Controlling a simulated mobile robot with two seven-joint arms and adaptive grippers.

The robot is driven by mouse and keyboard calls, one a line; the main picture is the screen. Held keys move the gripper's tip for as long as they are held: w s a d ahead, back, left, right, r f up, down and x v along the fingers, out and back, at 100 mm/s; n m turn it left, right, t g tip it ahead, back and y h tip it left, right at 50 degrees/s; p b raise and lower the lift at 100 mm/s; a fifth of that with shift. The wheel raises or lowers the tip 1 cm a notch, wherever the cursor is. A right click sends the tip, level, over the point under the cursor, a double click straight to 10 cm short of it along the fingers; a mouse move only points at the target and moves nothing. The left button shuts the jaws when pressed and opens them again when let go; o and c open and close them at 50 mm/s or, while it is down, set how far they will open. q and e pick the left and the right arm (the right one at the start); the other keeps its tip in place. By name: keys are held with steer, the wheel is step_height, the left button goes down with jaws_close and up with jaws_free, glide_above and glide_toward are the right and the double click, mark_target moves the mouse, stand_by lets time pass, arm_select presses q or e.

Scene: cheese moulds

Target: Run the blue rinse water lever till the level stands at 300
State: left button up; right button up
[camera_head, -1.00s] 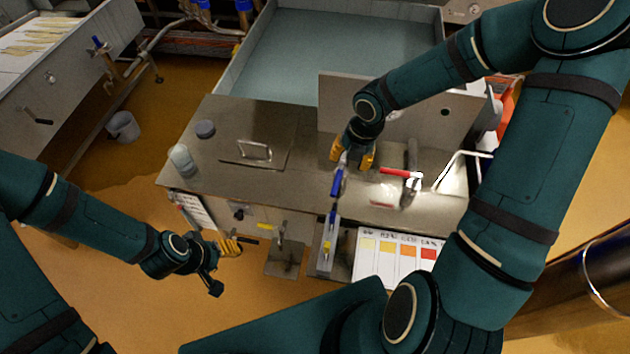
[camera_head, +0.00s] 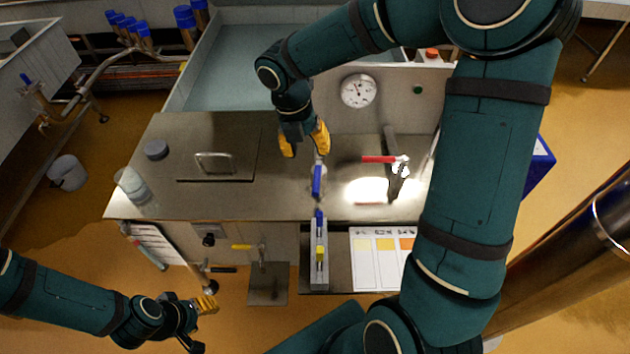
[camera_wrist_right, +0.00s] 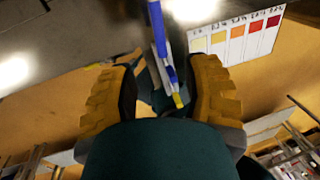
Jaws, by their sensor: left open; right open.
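The blue lever (camera_head: 317,181) stands on the steel counter near its front edge, in front of the vat. In the right wrist view the blue lever (camera_wrist_right: 157,35) shows beyond the fingers, near the top. My right gripper (camera_head: 304,150) is open and empty, just behind and to the left of the lever, apart from it. Its yellow fingers (camera_wrist_right: 160,95) are spread wide in the wrist view. My left gripper (camera_head: 200,318) is low at the left, away from the counter, and is open and empty. A level reading of 300 cannot be made out in either view.
A red lever (camera_head: 378,159) stands right of the blue one. A round dial (camera_head: 358,91) is on the panel behind. A jar (camera_head: 132,186) and a hatch handle (camera_head: 214,162) are at left.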

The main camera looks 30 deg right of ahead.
mark_target(316, 180)
steer(key=f+b, duration=0.1)
steer(key=f, duration=0.2)
steer(key=d+f+b, duration=0.1)
steer(key=f, duration=0.3)
steer(key=s+f+b, duration=0.1)
steer(key=f, duration=0.2)
steer(key=shift+s+d+f, duration=0.1)
steer(key=shift+d+f, duration=0.2)
steer(key=shift+o, duration=0.2)
jaws_close()
